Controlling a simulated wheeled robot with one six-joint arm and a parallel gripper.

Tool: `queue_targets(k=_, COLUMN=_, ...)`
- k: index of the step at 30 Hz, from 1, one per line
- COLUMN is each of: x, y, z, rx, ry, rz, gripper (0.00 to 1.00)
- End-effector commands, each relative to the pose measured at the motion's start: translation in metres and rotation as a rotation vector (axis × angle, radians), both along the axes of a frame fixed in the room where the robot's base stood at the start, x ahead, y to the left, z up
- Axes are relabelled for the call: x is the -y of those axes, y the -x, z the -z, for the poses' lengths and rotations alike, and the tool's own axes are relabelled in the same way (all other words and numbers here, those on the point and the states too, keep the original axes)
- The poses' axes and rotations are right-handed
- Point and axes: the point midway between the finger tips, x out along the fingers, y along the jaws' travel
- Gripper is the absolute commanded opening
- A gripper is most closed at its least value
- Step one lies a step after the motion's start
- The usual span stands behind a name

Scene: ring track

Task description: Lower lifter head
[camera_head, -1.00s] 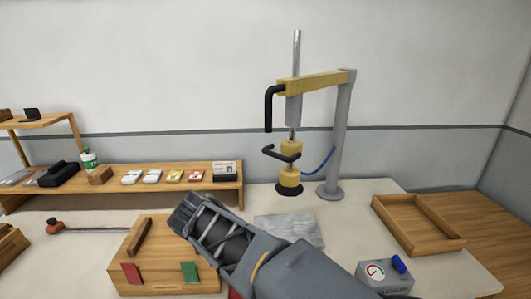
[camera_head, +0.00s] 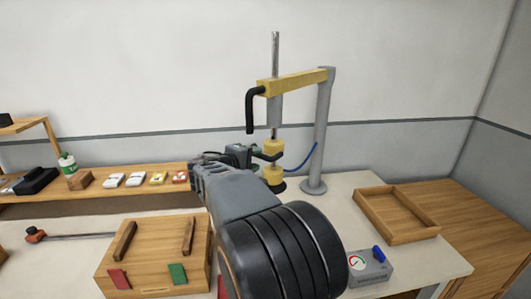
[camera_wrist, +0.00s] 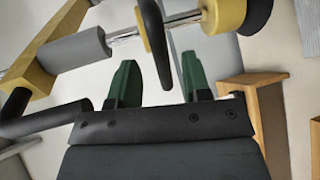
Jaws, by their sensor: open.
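The lifter stands at the back of the table, with a grey post (camera_head: 320,130), a yellow arm (camera_head: 292,82) and a steel rod (camera_head: 275,50). Its yellow lifter head (camera_head: 273,150) hangs on the rod, above a dark round foot. A black crank handle (camera_head: 252,110) hangs from the arm. My gripper (camera_wrist: 158,80) is at the left of the head. In the wrist view its green fingers are open, with the black handle of the head (camera_wrist: 154,40) reaching between them, apparently untouched. In the head view my wrist hides part of the head's handle.
A wooden tray (camera_head: 398,238) and a grey gauge box (camera_head: 370,268) with a blue knob are on the right. A wooden block box (camera_head: 150,275) with red and green tabs is front left. A wooden shelf (camera_head: 120,204) with small packets runs along the back left.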

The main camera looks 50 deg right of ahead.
Motion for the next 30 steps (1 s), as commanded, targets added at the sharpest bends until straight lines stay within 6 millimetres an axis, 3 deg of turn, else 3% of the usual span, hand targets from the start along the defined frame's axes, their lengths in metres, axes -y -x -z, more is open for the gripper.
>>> queue_targets(k=6, x=0.035, y=-0.002, z=0.006, rx=-0.001, ry=-0.001, rz=0.004, gripper=0.44)
queue_targets(k=12, x=0.052, y=-0.004, z=0.010, rx=0.001, ry=-0.001, rz=0.001, gripper=0.44)
queue_targets(k=25, x=0.057, y=-0.004, z=0.012, rx=0.001, ry=-0.001, rz=0.000, gripper=0.44)
queue_targets(k=30, x=0.057, y=-0.004, z=0.012, rx=0.001, ry=-0.001, rz=0.000, gripper=0.28)
